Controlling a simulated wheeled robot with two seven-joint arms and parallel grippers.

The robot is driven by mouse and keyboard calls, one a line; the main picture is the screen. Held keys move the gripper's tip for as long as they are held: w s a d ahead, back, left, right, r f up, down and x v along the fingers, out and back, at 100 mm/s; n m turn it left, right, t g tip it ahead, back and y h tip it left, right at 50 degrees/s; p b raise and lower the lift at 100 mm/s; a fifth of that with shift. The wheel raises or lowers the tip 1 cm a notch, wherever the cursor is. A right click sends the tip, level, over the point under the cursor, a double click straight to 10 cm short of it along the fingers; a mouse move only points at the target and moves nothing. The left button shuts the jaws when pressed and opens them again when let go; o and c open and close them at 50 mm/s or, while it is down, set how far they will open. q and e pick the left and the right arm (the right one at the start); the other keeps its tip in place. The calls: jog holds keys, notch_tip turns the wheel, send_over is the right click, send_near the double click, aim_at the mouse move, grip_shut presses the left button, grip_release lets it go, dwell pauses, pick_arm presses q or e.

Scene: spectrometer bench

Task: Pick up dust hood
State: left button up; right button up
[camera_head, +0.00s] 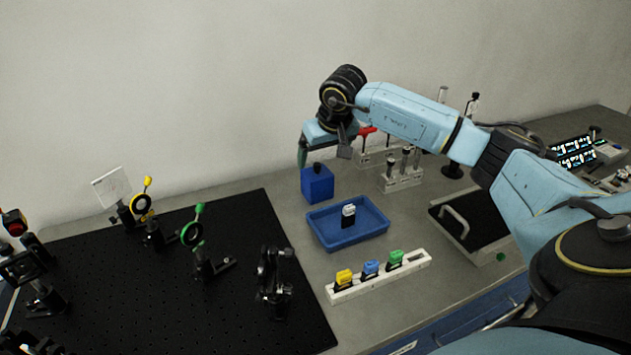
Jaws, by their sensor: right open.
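The dust hood seems to be the blue box (317,187) with a small black knob on top, standing on the grey bench behind the blue tray. My right gripper (324,154) hangs just above it, pointing down. Its fingers are apart, one to the left and one to the right of the knob, and nothing is held between them. I cannot tell whether either finger touches the box. My left gripper is out of view.
A blue tray (347,240) with a small black-and-white piece is in front of the box. A white rack (378,282) holds yellow, blue and green pieces. A black breadboard (180,300) with optical mounts lies left. Vials in a rack (402,180) stand right.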

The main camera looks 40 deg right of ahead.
aim_at(318, 172)
jog(key=x, duration=1)
jog(key=shift+w+d+f+p, duration=0.1)
jog(key=shift+f+p, duration=0.05)
jog(key=shift+p, duration=0.2)
jog(key=shift+c, duration=0.2)
jog(key=c, duration=1)
